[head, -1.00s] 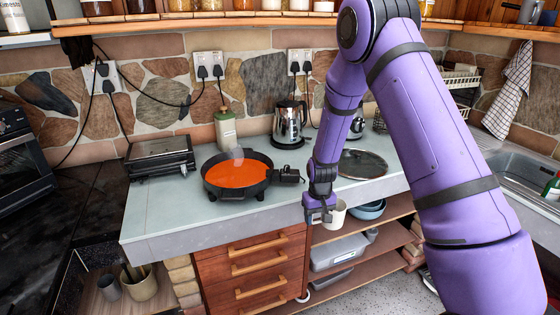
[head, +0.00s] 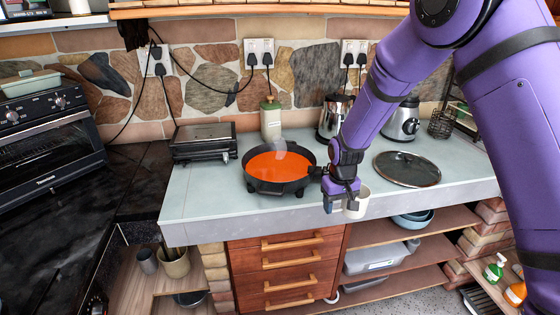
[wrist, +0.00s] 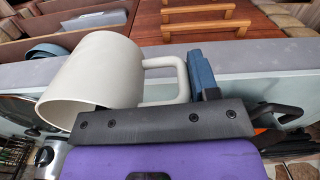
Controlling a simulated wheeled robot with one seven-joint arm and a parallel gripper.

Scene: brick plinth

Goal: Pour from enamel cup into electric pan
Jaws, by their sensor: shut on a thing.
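The black electric pan (head: 252,184) stands on the pale worktop, full of orange-red liquid with steam above it. My gripper (head: 343,200) is in front of the worktop's front edge, to the right of and nearer than the pan. It is shut on the handle of the cream enamel cup (head: 359,203). In the wrist view the cup (wrist: 92,80) shows large, its handle between the jaws of my gripper (wrist: 205,85). The cup looks upright in the head view. Its contents cannot be seen.
A glass lid (head: 407,168) lies on the worktop (head: 215,205) to the right. A grill press (head: 203,143), a green-capped bottle (head: 270,119) and a kettle (head: 333,117) stand behind. Open shelves (head: 400,258) and drawers (head: 287,262) are below the front edge.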

